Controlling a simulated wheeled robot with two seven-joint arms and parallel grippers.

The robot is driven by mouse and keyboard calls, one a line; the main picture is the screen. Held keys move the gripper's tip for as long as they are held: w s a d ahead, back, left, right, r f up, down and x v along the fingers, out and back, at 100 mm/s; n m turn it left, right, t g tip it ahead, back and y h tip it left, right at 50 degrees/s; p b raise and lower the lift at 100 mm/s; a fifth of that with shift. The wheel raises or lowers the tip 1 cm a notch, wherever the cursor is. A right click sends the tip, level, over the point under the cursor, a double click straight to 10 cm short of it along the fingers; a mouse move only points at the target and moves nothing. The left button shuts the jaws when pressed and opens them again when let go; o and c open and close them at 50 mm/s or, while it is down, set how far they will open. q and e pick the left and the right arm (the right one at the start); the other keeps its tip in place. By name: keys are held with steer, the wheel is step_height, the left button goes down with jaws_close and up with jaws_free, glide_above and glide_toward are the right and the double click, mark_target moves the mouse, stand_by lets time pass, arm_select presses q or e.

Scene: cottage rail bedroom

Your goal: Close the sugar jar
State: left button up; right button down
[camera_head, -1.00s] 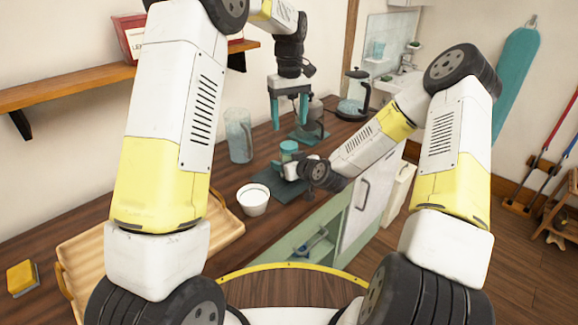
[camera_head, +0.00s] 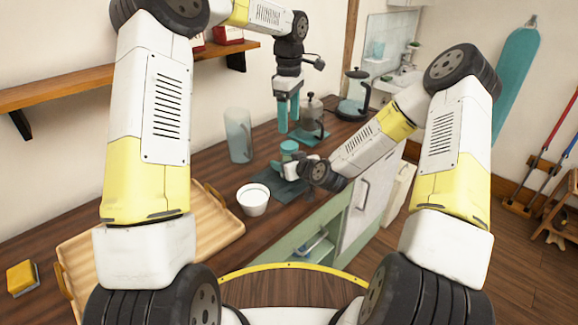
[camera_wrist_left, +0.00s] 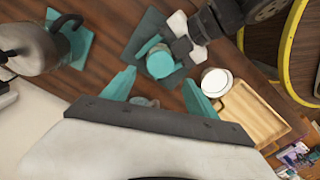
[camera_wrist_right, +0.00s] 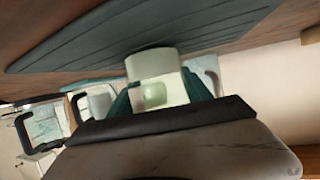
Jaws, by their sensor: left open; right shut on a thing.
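The sugar jar (camera_head: 289,157) stands on the dark ribbed mat on the counter, with a teal round top (camera_wrist_left: 160,64). I cannot tell whether this top is a lid seated on the jar. My right gripper (camera_head: 285,165) is shut on the jar from the side; its teal fingers flank the pale jar body (camera_wrist_right: 152,95) in the right wrist view. My left gripper (camera_head: 288,118) points down, open and empty, above and behind the jar. In the left wrist view its fingers (camera_wrist_left: 160,88) are spread apart, with the jar beyond them.
A white bowl (camera_head: 253,201) stands left of the mat (camera_head: 284,187). A glass pitcher (camera_head: 239,137) stands behind it. A wooden tray (camera_head: 150,250) lies at front left.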

mark_target(289, 145)
arm_select(q)
steer(key=shift+f, duration=4)
steer(key=shift+c, duration=0.2)
steer(key=c, duration=1.4)
steer(key=m, duration=0.4)
jaws_close()
steer(key=m, duration=1.2)
